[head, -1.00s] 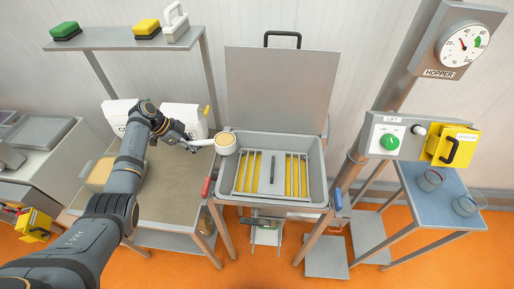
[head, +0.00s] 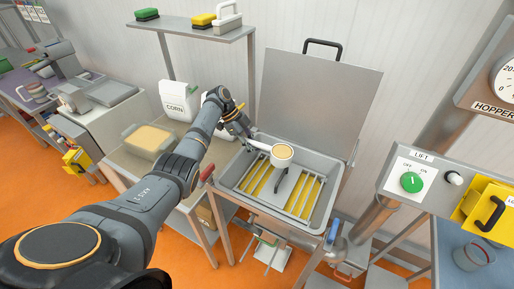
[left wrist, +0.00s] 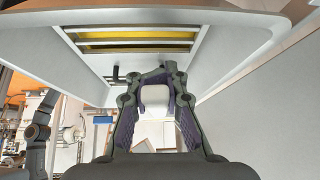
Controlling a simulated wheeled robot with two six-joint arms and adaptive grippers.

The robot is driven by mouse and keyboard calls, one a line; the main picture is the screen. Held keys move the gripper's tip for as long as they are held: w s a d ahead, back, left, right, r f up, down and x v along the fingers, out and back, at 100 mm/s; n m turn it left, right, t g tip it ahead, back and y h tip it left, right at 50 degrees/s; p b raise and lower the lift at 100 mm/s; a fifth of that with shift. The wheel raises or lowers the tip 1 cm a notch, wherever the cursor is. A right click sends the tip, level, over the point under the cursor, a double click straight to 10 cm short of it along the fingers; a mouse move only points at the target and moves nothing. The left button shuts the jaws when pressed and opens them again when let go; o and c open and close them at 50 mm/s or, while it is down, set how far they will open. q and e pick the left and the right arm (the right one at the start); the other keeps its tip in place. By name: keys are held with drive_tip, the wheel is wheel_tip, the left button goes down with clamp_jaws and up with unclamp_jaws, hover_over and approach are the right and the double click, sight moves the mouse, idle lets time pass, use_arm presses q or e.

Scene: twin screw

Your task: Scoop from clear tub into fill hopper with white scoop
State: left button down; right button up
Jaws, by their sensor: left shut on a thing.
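My left gripper (head: 245,136) is shut on the handle of the white scoop (head: 282,154). The scoop holds a tan, grainy fill and is level above the hopper (head: 230,176), over the bars of its grid. In the left wrist view, the gripper (left wrist: 156,100) grips the white handle (left wrist: 155,99); the scoop's bowl is hidden there. The clear tub (head: 148,140) with tan contents stands on the side table to the left. The hopper's grid shows yellow between its bars, and its lid (head: 318,98) stands open behind. My right gripper is not in view.
A white bag marked CORN (head: 178,100) stands behind the tub. A shelf (head: 190,36) with brushes is above. The lift panel (head: 420,182) with a green knob and a yellow box (head: 487,207) are on the right. A clear cup (head: 474,255) stands at lower right.

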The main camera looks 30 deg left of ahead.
sight(254, 141)
use_arm(q)
drive_tip(key=shift+r+p, duration=0.4)
drive_tip(key=shift+d+r+p, duration=0.1)
drive_tip(key=shift+r+p, duration=0.1)
drive_tip(key=shift+p, duration=0.2)
drive_tip(key=r+t+y+p, duration=0.1)
drive_tip(key=p, duration=0.2)
drive_tip(key=shift+w+r+m, duration=0.1)
drive_tip(key=shift+m, duration=0.2)
drive_tip(key=shift+r+t+p, duration=0.4)
drive_tip(key=shift+t+p, duration=0.1)
drive_tip(key=shift+p, duration=0.25)
drive_tip(key=shift+r+m+t+y+p, duration=0.3)
drive_tip(key=shift+r+t+y+p, duration=0.4)
drive_tip(key=shift+p, duration=0.4)
drive_tip(key=shift+d+r+t+p, duration=0.1)
drive_tip(key=shift+r+t+p, duration=0.2)
drive_tip(key=shift+r+m+t+y, duration=0.4)
drive_tip(key=shift+t, duration=0.2)
drive_tip(key=shift+s+r+t, duration=0.4)
drive_tip(key=shift+r, duration=0.15)
drive_tip(key=shift+w, duration=0.1)
